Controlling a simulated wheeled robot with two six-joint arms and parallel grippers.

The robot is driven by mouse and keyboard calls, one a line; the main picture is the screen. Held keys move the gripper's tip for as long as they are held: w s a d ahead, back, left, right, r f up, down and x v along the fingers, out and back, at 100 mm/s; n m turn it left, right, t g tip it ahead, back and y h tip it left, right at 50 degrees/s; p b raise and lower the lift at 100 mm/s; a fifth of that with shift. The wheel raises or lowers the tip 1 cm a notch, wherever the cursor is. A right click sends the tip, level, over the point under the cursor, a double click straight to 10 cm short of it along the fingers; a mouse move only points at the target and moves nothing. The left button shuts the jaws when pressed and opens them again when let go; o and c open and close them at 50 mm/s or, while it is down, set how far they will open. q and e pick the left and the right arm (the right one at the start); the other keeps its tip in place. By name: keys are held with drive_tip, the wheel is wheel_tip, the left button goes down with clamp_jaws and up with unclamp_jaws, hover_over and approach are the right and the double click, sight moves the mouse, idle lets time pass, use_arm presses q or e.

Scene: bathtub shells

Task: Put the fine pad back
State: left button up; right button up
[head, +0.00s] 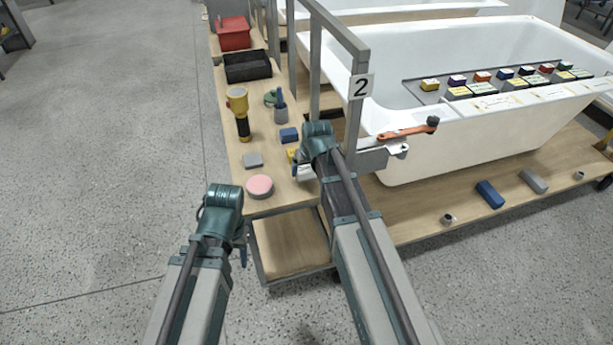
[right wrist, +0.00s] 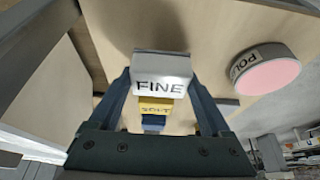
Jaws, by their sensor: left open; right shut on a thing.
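The fine pad is a pale grey-white block lettered FINE (right wrist: 160,84), between the two fingers of my right gripper (right wrist: 160,92) in the right wrist view. My right gripper is shut on it. In the head view the pad (head: 305,173) is a pale patch beside my right wrist, over the front right of the wooden cart top (head: 228,143). I cannot tell whether it touches the wood. My left gripper (head: 241,247), mostly hidden by its wrist, is open, in front of the cart and apart from the pads.
A yellow block (head: 292,154) and a blue block (head: 289,135) lie behind the fine pad. A grey block (head: 253,160) and a pink round pad (head: 260,186) lie to its left. A yellow torch-like tool (head: 240,113) stands behind. Railing and bathtub (head: 440,140) bound the right.

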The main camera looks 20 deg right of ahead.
wheel_tip(320, 180, down, 2)
drive_tip(key=shift+f+b, duration=0.2)
drive_tip(key=shift+b, duration=0.55)
use_arm(q)
wheel_tip(320, 180, down, 2)
drive_tip(key=shift+f, duration=0.1)
use_arm(e)
drive_tip(key=shift+r, duration=0.15)
drive_tip(key=o, duration=1)
use_arm(q)
drive_tip(key=shift+f, duration=0.1)
